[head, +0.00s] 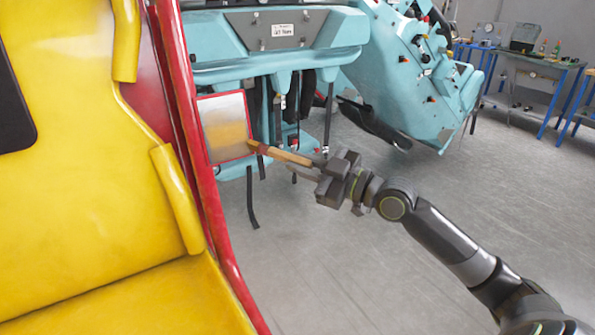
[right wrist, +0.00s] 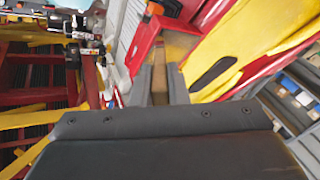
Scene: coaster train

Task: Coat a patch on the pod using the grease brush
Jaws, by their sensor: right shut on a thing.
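My right gripper (head: 318,172) is shut on the wooden handle of the grease brush (head: 285,155). The brush points left, and its tip is at the lower right part of a red-framed panel (head: 222,118). I cannot tell whether the bristles touch it. The panel is pale grey at the top and yellowish-brown lower down. It stands by the red edge of the yellow and red pod (head: 95,200). In the right wrist view the brush (right wrist: 160,82) shows between the two fingers. My left gripper is not in view.
A teal ride body (head: 290,60) with dark straps hanging below it stands behind the panel. Another teal seat part (head: 425,85) is to its right. Blue-legged workbenches (head: 530,80) stand at the back right. The grey floor (head: 330,260) is clear.

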